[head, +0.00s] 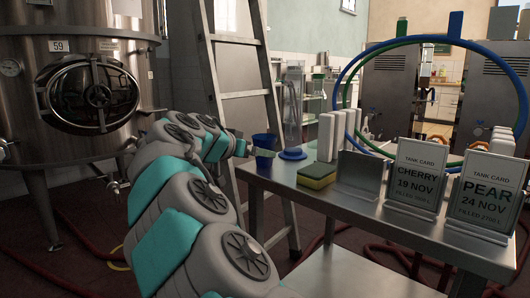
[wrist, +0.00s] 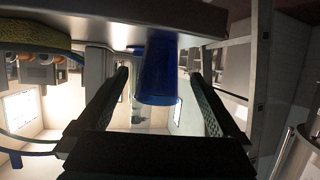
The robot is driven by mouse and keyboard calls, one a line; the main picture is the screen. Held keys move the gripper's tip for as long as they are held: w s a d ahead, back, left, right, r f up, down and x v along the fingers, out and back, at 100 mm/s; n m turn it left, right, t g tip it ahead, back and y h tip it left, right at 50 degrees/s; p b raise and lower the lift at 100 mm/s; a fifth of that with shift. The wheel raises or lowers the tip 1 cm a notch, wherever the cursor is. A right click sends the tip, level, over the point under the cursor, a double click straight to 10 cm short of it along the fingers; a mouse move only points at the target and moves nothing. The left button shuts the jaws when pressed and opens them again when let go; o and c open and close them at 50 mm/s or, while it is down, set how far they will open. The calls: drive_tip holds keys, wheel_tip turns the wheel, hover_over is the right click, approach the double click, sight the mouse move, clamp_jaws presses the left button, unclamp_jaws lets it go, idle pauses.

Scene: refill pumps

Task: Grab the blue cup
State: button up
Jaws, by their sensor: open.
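The blue cup (head: 264,141) stands at the far left corner of the steel table (head: 419,233) in the head view. My gripper (head: 251,150) reaches it from the left, and its fingers are small and partly hidden there. In the wrist view, which appears upside down, the cup (wrist: 160,76) lies between the two open fingers of my gripper (wrist: 160,82). A gap shows on each side of the cup, and neither finger visibly touches it.
A clear cylinder with a blue base (head: 293,153) stands right of the cup. A yellow-green sponge (head: 317,176), white blocks (head: 331,137) and tank cards (head: 416,181) are on the table. A ladder (head: 245,80) stands behind and a steel tank (head: 75,90) at left.

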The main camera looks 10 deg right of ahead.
sight(270, 148)
drive_tip(key=shift+x, duration=1.5)
drive_tip(key=shift+w+d+f+p, duration=0.2)
drive_tip(key=shift+w+d+p, duration=0.4)
drive_tip(key=shift+w+d, duration=1.3)
drive_tip(key=shift+a, duration=0.1)
drive_tip(key=c, duration=1.2)
drive_tip(key=shift+r, duration=0.15)
